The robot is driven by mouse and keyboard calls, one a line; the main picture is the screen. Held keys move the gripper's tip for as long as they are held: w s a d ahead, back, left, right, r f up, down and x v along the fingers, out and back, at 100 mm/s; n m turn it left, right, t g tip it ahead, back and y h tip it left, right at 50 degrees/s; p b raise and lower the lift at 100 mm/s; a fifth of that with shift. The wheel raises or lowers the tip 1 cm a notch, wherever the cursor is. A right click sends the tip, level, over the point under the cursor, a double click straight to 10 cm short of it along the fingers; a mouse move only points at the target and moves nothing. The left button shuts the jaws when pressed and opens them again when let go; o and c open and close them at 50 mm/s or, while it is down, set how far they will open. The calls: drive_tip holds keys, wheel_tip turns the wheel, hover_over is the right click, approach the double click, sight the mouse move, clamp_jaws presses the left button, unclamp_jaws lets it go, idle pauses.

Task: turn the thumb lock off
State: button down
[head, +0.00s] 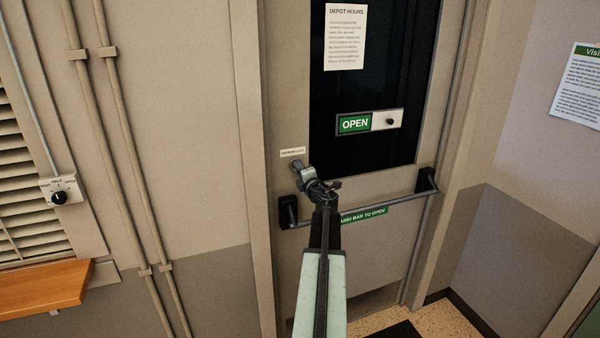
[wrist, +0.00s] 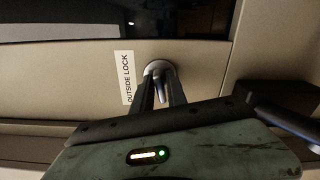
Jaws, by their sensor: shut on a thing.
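The thumb lock (wrist: 159,69) is a small metal knob on a round plate on the door, beside a white label (wrist: 126,78) reading "OUTSIDE LOCK". In the wrist view my gripper (wrist: 162,88) has its two dark fingers on either side of the knob's turn piece, shut on it.
A push bar (head: 404,205) with dark end brackets crosses the door just below and right of my gripper. A sliding OPEN sign (head: 370,122) sits on the dark glass. A dial (head: 61,196), pipes and a wooden ledge (head: 42,287) are at the left.

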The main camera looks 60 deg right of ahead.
drive_tip(key=n, duration=0.3)
drive_tip(key=shift+n, duration=0.3)
drive_tip(key=n, duration=0.5)
drive_tip(key=shift+n, duration=1.6)
drive_tip(key=n, duration=0.4)
drive_tip(key=c, duration=1.5)
unclamp_jaws()
drive_tip(key=shift+w, duration=0.1)
